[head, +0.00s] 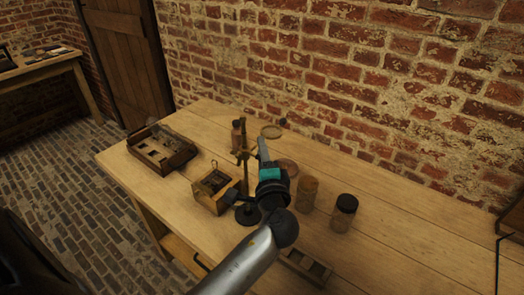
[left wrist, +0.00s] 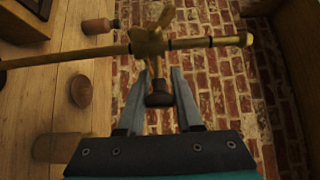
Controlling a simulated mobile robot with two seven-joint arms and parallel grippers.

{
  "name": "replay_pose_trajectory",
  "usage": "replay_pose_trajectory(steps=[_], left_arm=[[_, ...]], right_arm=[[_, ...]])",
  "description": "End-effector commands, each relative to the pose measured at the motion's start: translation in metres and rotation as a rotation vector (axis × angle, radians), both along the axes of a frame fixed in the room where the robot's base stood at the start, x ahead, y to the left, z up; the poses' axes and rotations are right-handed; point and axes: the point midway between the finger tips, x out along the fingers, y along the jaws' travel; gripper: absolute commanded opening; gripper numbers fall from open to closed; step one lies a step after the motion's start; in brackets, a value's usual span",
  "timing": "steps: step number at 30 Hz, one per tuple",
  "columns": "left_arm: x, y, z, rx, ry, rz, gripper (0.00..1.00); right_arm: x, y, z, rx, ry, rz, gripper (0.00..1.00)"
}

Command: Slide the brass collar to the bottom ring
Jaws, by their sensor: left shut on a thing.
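An upright brass rod (head: 243,135) stands on a round dark base (head: 248,214) on the table. The brass collar (head: 243,156) sits around the rod; in the left wrist view the collar (left wrist: 149,42) shows with wing-like arms. Dark bands (left wrist: 210,41) mark the rod (left wrist: 75,56) close by the collar and toward its free end. My left gripper (head: 262,145) is at the collar, and in the left wrist view its fingers (left wrist: 159,92) are shut on the collar's dark knob (left wrist: 158,98). The lower rod is partly hidden in the head view. My right gripper is not in view.
A wooden tray (head: 163,150) and a small wooden box (head: 214,190) stand left of the stand. Jars (head: 308,194) (head: 343,213) stand to the right, and a reddish bottle (head: 237,134) behind. A slotted wooden block (head: 304,267) lies in front.

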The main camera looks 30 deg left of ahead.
Motion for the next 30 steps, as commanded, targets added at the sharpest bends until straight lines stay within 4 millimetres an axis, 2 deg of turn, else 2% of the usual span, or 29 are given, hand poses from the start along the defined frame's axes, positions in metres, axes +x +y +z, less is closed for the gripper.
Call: replay_pose_trajectory(steps=[1, 9, 20, 21, 28, 30], left_arm=[[0.000, 0.000, -0.009, -0.003, 0.004, 0.000, 0.00], [0.000, -0.001, -0.040, -0.002, 0.004, -0.001, 0.00], [-0.001, -0.001, -0.045, -0.005, 0.010, 0.000, 0.00], [-0.001, -0.001, -0.045, -0.006, 0.011, 0.000, 0.35], [-0.001, 0.000, -0.044, -0.004, 0.009, 0.000, 0.61], [-0.001, 0.000, -0.043, -0.003, 0.007, 0.000, 0.62]], right_arm=[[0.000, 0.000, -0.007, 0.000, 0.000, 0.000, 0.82], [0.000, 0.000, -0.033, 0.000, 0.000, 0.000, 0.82], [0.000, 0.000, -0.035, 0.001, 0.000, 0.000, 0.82], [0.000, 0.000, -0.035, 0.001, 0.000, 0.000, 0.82], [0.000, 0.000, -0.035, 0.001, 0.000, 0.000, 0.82], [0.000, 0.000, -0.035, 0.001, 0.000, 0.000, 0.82]])
